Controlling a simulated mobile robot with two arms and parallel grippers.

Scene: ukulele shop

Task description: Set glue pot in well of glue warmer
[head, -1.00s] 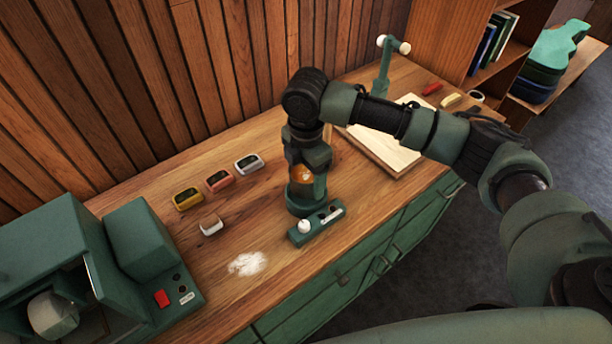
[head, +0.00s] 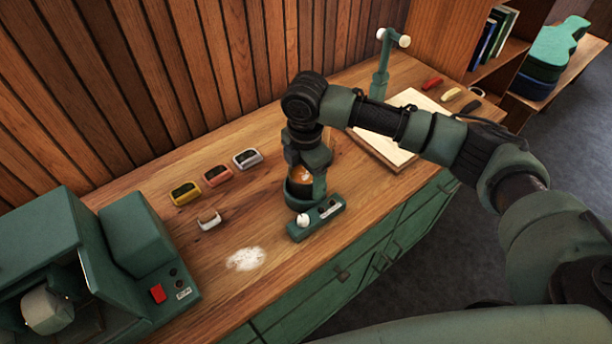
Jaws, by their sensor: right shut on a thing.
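The glue warmer (head: 318,219) is a green unit on the wooden bench, with a white knob on its front panel and a round well behind it. The copper-orange glue pot (head: 301,177) is at the well, upright as far as I can see. Its lower part is hidden behind the well's rim, and I cannot tell whether it rests on the bottom. My right gripper (head: 306,175) points down from above and is shut on the pot, covering much of it. My left gripper is not in view.
Yellow, pink and white small boxes (head: 217,175) and another small white one (head: 209,220) lie left of the warmer. White powder (head: 245,259) lies in front. A green machine (head: 140,250) stands at left. A pale board (head: 392,140) and green stand (head: 381,75) are behind right.

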